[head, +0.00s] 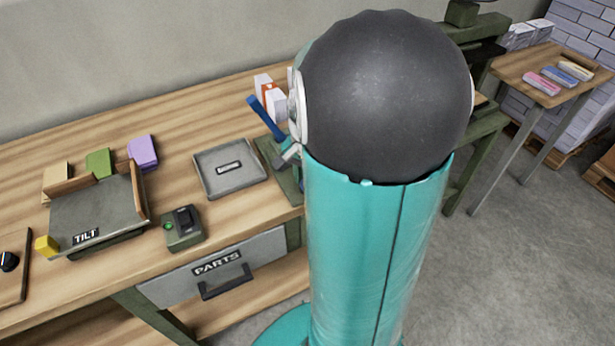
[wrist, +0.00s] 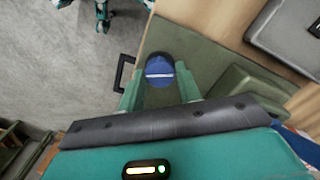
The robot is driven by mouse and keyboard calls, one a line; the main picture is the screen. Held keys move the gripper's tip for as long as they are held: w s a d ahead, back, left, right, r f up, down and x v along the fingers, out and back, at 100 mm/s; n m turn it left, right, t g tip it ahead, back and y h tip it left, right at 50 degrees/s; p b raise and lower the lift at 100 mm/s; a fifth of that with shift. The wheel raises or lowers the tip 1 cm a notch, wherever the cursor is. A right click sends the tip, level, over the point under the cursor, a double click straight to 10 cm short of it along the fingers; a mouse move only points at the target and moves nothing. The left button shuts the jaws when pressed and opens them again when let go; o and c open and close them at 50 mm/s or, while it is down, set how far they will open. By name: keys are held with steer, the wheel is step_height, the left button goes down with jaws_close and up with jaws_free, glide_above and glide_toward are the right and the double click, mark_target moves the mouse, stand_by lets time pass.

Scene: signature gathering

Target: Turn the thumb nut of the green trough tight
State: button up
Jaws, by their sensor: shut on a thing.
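In the wrist view, a round blue thumb nut (wrist: 160,65) with a pale stripe across its top sits between the two teal fingers of my gripper (wrist: 159,77). The fingers are shut on it, one on each side. Below it is a flat green surface (wrist: 205,40) with a raised green block (wrist: 246,94) to the right. I cannot tell how much of the trough this is. In the head view my own arm covers the nut and my gripper. Only a green edge (head: 270,152) of the fixture shows beside the arm.
A grey tray (head: 228,186) lies left of my arm on the wooden bench. Further left are a TILT table (head: 95,215) and a small green switch box (head: 183,230). A blue lever (head: 266,118) rises close to my arm. A PARTS drawer (head: 215,266) is under the bench edge.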

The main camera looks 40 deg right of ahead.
steer(key=m, duration=0.4)
steer(key=shift+m, duration=0.4)
steer(key=shift+d, duration=0.1)
steer(key=o, duration=1)
step_height(320, 180, up, 14)
stand_by(0.6)
steer(key=s+a+n+t, duration=0.2)
steer(key=a+n, duration=0.7)
steer(key=a, duration=0.2)
steer(key=s+a+r+n+t, duration=0.1)
steer(key=s+a+n+t, duration=0.2)
steer(key=a+n, duration=0.7)
steer(key=shift+s+a+r+t, duration=0.15)
steer(key=shift+a+r+t, duration=0.15)
steer(key=shift+a, duration=0.8)
